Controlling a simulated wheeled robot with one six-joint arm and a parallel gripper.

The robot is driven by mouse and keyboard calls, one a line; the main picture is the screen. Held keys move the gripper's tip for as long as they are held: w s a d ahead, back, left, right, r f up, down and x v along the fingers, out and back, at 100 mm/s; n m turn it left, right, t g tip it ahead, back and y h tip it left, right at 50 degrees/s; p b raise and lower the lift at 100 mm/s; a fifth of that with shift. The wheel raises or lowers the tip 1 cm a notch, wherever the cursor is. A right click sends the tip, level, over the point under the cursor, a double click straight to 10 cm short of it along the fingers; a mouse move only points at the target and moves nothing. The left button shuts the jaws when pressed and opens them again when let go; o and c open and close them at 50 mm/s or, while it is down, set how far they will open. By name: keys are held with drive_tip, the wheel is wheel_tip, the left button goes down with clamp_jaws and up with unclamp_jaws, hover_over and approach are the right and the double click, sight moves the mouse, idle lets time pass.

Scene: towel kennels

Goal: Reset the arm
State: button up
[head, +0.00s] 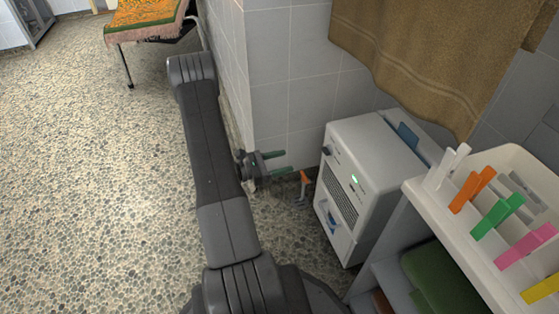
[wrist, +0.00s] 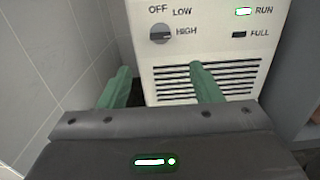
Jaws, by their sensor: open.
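My arm stretches forward over the pebbled floor in the head view. My gripper (head: 277,163) is at its end, beside the corner of a tiled wall, with its green fingers pointing right toward a white dehumidifier (head: 366,153). The fingers are apart with nothing between them. In the wrist view my gripper (wrist: 160,88) is open in front of the dehumidifier's front panel (wrist: 185,55), with its vent slats, a knob marked OFF, LOW and HIGH, and a lit green RUN light. I cannot tell whether a finger touches the panel.
The tiled wall (head: 290,60) stands close to my arm. A white shelf with coloured clothes pegs (head: 497,215) is at the right. A brown towel (head: 420,50) hangs above the dehumidifier. An orange clip-like thing (head: 304,184) is near the wall's foot. Open floor (head: 90,180) lies left.

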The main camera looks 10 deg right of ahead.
drive_tip(key=shift+a, duration=0.2)
idle(0.5)
drive_tip(key=w+d+b, duration=0.1)
drive_tip(key=d+b, duration=0.3)
drive_tip(key=d, duration=1)
drive_tip(key=shift+a, duration=0.2)
